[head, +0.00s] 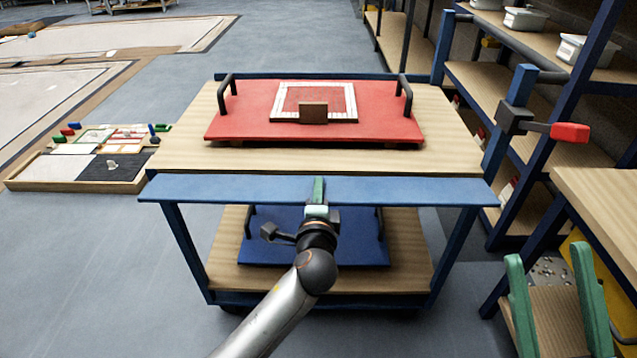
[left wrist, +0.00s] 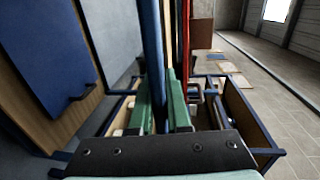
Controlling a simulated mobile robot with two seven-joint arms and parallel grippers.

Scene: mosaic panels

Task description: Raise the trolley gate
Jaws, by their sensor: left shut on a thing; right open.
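The trolley (head: 190,150) stands ahead with a wooden top deck and a lower shelf. Its gate is a long flat blue bar (head: 420,190) across the near edge of the top deck, roughly level in the picture. My left gripper (head: 318,190) is shut on the middle of the gate from the near side. In the left wrist view the blue bar (left wrist: 153,50) runs between the green fingers (left wrist: 160,105); the fingertips are partly hidden. My right gripper (head: 550,305) is open and empty at the lower right, apart from the trolley.
A red panel (head: 240,115) with two black handles lies on the top deck behind the gate. A blue panel (head: 350,250) lies on the lower shelf. A wooden bench (head: 605,200) and shelving (head: 500,80) stand close on the right.

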